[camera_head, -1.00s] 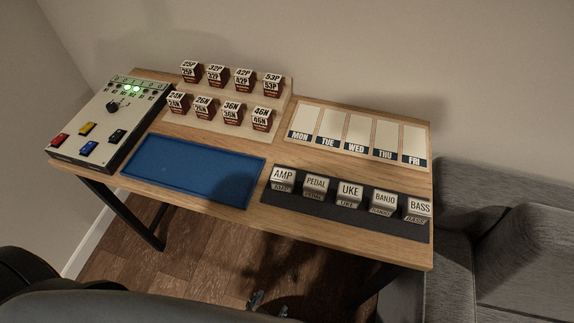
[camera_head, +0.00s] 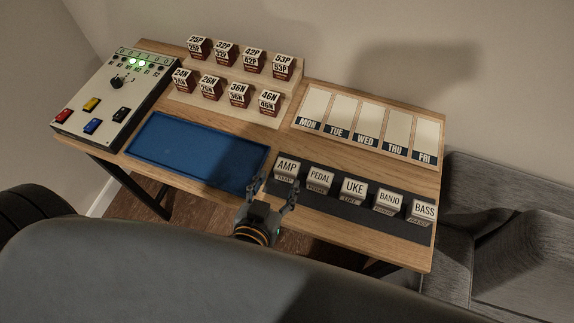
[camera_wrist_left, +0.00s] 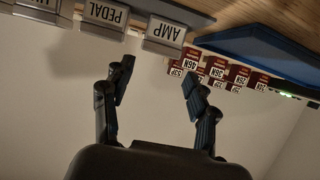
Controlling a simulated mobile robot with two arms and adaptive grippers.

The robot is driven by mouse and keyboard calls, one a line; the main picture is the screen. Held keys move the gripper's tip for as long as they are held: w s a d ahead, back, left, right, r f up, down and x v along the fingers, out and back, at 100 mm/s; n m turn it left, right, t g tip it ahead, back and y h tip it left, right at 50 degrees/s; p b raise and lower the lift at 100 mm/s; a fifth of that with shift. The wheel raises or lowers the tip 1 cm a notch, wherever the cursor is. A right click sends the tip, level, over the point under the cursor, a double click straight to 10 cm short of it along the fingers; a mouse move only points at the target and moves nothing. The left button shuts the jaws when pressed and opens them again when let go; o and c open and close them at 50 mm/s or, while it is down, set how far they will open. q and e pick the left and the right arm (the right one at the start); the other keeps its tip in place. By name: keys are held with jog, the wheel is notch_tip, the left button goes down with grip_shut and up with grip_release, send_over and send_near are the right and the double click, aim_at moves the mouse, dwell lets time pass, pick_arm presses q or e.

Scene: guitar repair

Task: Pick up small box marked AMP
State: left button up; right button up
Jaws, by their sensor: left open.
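The small box marked AMP (camera_head: 287,167) has a white label and sits at the left end of the dark strip on the table. It also shows in the left wrist view (camera_wrist_left: 164,34), upside down and ahead of the fingers. My left gripper (camera_head: 272,188) is open and empty, with its fingers at the table's front edge just in front of the AMP box. In the left wrist view the gripper (camera_wrist_left: 155,85) has its two fingers spread apart, and nothing is between them. My right gripper is not in view.
PEDAL (camera_head: 320,178), UKE (camera_head: 353,189), BANJO and BASS boxes stand right of AMP on the dark strip (camera_head: 296,200). A blue tray (camera_head: 195,152) lies to the left. Behind are a stepped rack of numbered boxes (camera_head: 239,93) and a weekday board (camera_head: 367,123).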

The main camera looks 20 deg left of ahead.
aim_at(286, 170)
pick_arm(q)
jog(key=x, duration=0.8)
jog(key=shift+d+f+b, duration=0.1)
jog(key=shift+f+b, duration=0.25)
jog(key=shift+c, duration=0.2)
jog(key=c, duration=0.8)
